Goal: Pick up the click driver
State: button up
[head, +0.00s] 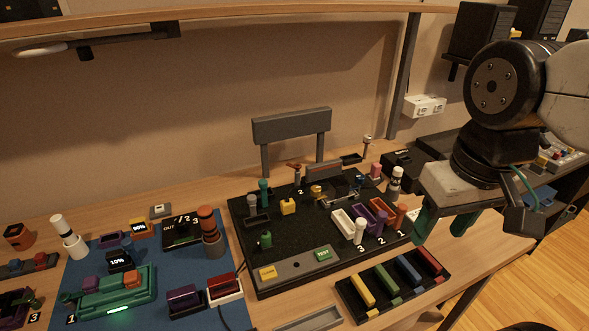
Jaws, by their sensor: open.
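My gripper (446,221) hangs at the right with its green fingers apart and empty, above the right edge of the table. I cannot tell for sure which object is the click driver.
The black board (240,225) holds small parts, coloured bins and upright pegs. A tray with coloured bars (393,278) lies in front of it. The blue mat (215,262) carries a green fixture (115,292). A grey post (403,75) and shelf (250,17) stand behind.

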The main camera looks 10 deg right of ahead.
aim_at(205, 215)
jog(key=k, duration=1.3)
jog(key=u, duration=0.9)
jog(key=i, duration=1.4)
jog(key=z, duration=0.55)
